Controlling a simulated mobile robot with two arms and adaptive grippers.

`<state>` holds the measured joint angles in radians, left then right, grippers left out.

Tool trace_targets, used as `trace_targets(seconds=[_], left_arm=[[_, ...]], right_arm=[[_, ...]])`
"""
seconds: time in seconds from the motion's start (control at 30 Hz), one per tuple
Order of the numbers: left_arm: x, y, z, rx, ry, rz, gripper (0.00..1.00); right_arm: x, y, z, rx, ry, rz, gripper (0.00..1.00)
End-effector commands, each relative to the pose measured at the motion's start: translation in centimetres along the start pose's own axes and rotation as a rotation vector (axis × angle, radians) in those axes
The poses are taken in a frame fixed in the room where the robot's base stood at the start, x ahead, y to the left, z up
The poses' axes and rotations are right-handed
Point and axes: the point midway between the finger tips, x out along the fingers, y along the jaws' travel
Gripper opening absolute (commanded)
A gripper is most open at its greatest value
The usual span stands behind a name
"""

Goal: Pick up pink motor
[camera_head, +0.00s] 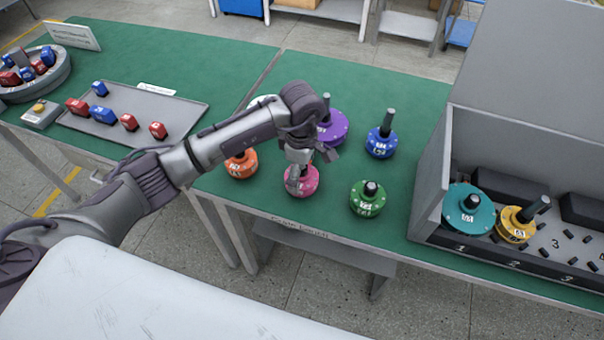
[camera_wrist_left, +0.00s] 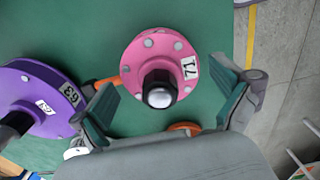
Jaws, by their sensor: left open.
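The pink motor (camera_head: 303,182) stands on the green table, partly hidden behind my left gripper in the head view. In the left wrist view the pink motor (camera_wrist_left: 160,65) has a dark shaft with a silver tip and a label that seems to read 71. My left gripper (camera_head: 298,180) points down over it. Its two fingers (camera_wrist_left: 172,108) are apart, one on each side of the pink motor's shaft, with nothing gripped. My right gripper is not in view.
Close around stand a purple motor (camera_head: 331,127), an orange motor (camera_head: 240,164), a green motor (camera_head: 367,199) and a blue motor (camera_head: 381,143). A grey box (camera_head: 427,190) at right holds a teal motor (camera_head: 468,214) and a yellow motor (camera_head: 514,226). A tray (camera_head: 185,110) lies left.

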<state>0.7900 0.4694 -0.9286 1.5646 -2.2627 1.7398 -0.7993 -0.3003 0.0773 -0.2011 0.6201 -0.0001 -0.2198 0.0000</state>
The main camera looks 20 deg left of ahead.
Motion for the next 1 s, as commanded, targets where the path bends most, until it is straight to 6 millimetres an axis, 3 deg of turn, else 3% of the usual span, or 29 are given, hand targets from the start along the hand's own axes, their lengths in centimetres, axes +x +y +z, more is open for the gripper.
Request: trace_targets(seconds=[0.1, 0.33, 0.83, 1.0], left_arm=[[0.95, -0.03, 0.05, -0.001, -0.001, -0.001, 1.0], [1.11, 0.02, 0.02, 0.0, -0.001, 0.001, 1.0], [1.07, 0.04, 0.01, 0.0, -0.001, 0.002, 0.18], [0.9, 0.13, 0.03, 0.0, -0.003, 0.005, 0.17]], right_arm=[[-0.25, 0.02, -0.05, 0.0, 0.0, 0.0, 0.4], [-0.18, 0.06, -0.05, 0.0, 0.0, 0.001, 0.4], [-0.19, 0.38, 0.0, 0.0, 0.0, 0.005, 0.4], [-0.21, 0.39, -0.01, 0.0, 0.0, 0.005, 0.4]])
